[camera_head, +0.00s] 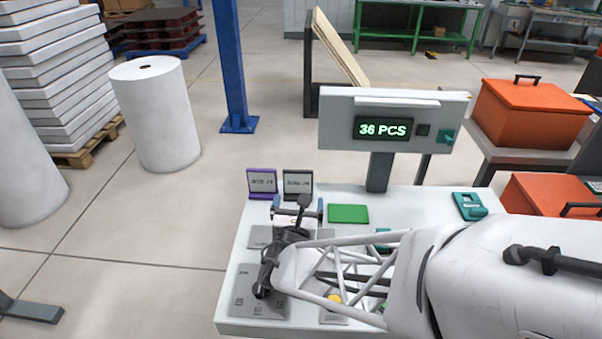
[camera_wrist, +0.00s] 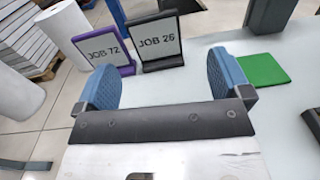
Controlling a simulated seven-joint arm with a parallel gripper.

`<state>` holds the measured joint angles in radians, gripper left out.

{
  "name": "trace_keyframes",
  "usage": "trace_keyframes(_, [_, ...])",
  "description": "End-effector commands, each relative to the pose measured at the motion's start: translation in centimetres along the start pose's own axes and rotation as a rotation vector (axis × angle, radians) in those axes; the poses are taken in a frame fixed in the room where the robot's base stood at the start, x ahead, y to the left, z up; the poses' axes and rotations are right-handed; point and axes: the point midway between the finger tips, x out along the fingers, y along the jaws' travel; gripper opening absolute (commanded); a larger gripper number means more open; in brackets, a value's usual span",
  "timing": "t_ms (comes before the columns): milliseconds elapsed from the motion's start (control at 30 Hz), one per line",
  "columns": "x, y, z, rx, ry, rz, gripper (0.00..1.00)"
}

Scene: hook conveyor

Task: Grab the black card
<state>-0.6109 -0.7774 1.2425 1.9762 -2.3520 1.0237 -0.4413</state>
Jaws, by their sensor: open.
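The black card (camera_head: 298,184) is a black-framed sign with a pale face, standing upright near the back edge of the white table. In the wrist view the black card (camera_wrist: 162,44) reads "JOB 26" and stands ahead of the fingers. A purple-framed card (camera_head: 262,182) stands close on its left; in the wrist view the purple card (camera_wrist: 104,48) reads "JOB 72". My gripper (camera_head: 297,212) is open, its blue-padded fingers spread wide and nothing between them. In the wrist view my gripper (camera_wrist: 165,82) is in front of the black card, apart from it.
A green flat block (camera_head: 348,213) lies right of the gripper. A display (camera_head: 395,120) reading "36 PCS" stands on a post behind. Grey plates (camera_head: 259,306) lie on the white table (camera_head: 420,200) near my arm. A teal device (camera_head: 469,206) sits at the right.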

Motion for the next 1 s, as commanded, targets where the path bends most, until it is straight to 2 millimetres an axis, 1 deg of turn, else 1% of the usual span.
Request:
trace_keyframes(33, [-0.1, 0.5, -0.4, -0.016, -0.003, 0.02, 0.96])
trace_keyframes(133, [-0.2, 1.0, -0.6, -0.034, -0.009, 0.04, 0.96])
trace_keyframes(567, [0.0, 1.1, -0.6, -0.035, -0.01, 0.041, 0.96])
trace_keyframes(767, [1.4, 1.1, -0.7, -0.035, -0.01, 0.04, 0.96])
trace_keyframes(1000, [4.5, 1.1, -0.7, -0.035, -0.009, 0.039, 0.96])
